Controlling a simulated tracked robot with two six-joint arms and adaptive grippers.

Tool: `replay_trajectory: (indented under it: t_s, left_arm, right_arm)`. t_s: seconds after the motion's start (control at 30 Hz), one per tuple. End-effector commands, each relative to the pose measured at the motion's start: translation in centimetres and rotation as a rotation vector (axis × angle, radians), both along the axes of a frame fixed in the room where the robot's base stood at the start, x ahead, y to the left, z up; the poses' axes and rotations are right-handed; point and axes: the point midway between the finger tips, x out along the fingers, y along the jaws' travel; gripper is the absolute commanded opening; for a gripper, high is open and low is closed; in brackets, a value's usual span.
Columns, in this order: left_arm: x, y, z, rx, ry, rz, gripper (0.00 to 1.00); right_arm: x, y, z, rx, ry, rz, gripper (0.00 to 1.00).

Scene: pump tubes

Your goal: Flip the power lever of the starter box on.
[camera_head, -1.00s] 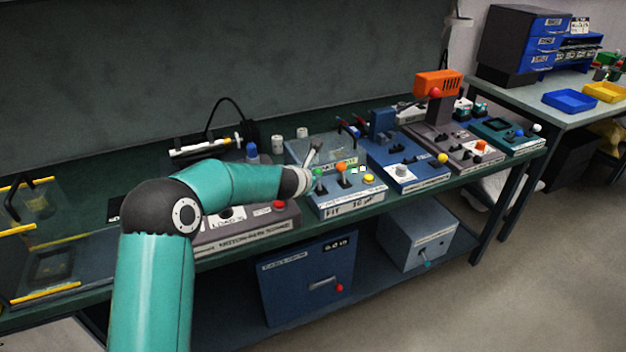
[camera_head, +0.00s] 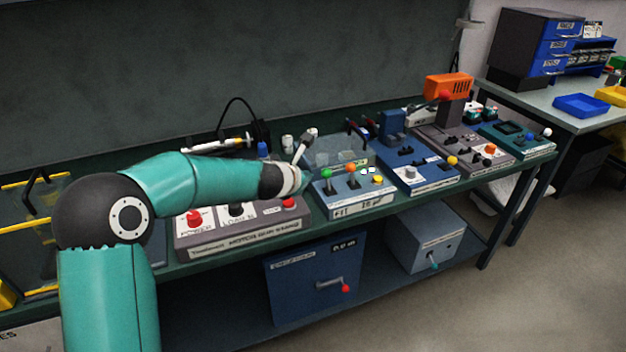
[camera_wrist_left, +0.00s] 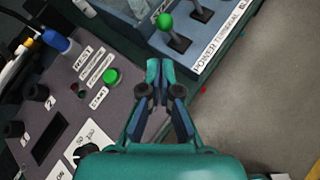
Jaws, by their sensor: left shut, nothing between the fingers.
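A blue box with upright levers stands mid-bench; its front label is only partly readable, and I cannot confirm that it is the starter box. Its green-knobbed lever (camera_head: 326,174) is nearest my left wrist, with an orange-knobbed lever (camera_head: 350,169) to its right. The wrist view shows the green-knobbed lever (camera_wrist_left: 165,22) beyond my fingertips. My left gripper (camera_wrist_left: 160,66) is shut and empty, apart from that lever, near the box's front edge. In the head view its fingers are not clearly visible past my wrist. My right gripper is in neither view.
A grey box (camera_head: 250,238) with a red knob marked POWER lies under my left forearm. More control boxes line the bench to the right. A blue cabinet (camera_head: 300,283) with a red-tipped handle stands on the lower shelf. Free floor lies at the right.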

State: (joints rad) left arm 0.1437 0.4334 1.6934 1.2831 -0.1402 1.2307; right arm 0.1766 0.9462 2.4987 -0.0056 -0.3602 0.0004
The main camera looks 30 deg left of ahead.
Motion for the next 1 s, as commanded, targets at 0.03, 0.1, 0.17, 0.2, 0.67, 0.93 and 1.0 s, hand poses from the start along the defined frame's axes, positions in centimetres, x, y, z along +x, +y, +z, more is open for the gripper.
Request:
replay_trajectory:
  t_s: [0.03, 0.1, 0.17, 0.2, 0.67, 0.93, 1.0]
  left_arm:
    - [-0.7, 0.3, 1.3, 0.001, -0.001, 0.001, 0.00]
    - [-1.3, 0.5, 2.0, 0.002, -0.002, 0.002, 0.00]
    - [-1.8, 0.7, 2.5, 0.000, -0.001, 0.003, 0.00]
    - [-2.0, 0.7, 2.7, 0.001, 0.000, 0.003, 0.00]
    - [-2.6, 1.0, 3.1, 0.001, 0.000, 0.004, 0.00]
    - [-2.5, 0.9, 2.6, 0.000, 0.009, 0.003, 0.00]
    - [-2.4, 0.6, 1.3, -0.004, 0.028, -0.004, 0.00]
  right_arm:
    - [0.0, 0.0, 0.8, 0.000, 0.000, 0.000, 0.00]
    - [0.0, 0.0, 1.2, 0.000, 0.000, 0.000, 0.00]
    - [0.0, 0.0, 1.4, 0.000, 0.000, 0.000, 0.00]
    - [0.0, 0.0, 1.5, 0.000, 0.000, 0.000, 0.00]
    - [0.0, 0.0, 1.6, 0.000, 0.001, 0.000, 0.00]
    - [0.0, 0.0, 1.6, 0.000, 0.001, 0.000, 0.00]
    - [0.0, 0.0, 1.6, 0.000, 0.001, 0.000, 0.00]
